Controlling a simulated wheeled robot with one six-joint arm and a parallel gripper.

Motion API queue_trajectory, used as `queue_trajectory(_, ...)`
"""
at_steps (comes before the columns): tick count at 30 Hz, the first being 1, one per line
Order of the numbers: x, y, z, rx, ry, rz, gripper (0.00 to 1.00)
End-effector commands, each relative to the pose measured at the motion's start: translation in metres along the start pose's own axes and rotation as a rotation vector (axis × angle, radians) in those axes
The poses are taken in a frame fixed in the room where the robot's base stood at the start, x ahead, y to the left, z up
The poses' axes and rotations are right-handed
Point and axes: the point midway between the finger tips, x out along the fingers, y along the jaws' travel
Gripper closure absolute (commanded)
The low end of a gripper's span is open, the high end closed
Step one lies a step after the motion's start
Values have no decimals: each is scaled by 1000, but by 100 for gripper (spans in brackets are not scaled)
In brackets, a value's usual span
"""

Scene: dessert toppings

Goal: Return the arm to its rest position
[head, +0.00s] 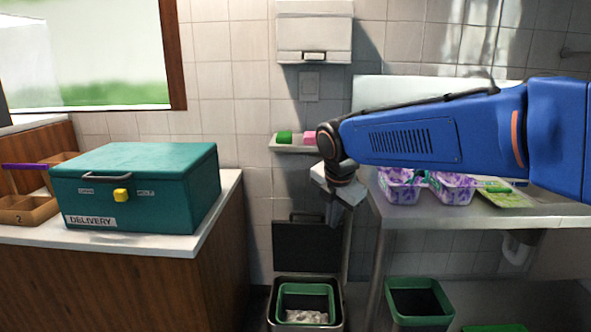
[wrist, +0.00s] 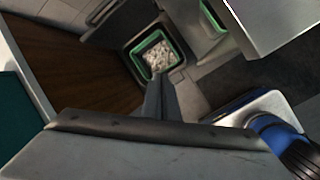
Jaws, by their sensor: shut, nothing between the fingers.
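My blue arm reaches in from the right in the head view, across the front of the metal table. My gripper (head: 333,212) hangs down at its left end, in the gap between the wooden counter and the metal table. It is above and in front of an open bin. In the wrist view my gripper (wrist: 159,82) has its fingers together with nothing held between them, and they point toward the bin. The fingers appear in free air, apart from any object.
A green-rimmed bin (head: 279,307) with pale contents stands on the floor, its dark lid raised. A teal delivery box (head: 135,205) sits on the left counter (head: 215,215). Purple-white tubs (head: 402,188) stand on the metal table (head: 455,213). Another green bin (head: 420,314) is below.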

Motion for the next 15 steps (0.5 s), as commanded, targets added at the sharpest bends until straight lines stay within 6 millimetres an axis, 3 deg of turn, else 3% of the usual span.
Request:
queue_trajectory(1,-7,-21,5,103,-1,2,100)
queue_trajectory(7,-23,-99,11,553,2,4,100)
queue_trajectory(15,-34,-198,-1,1159,8,9,100)
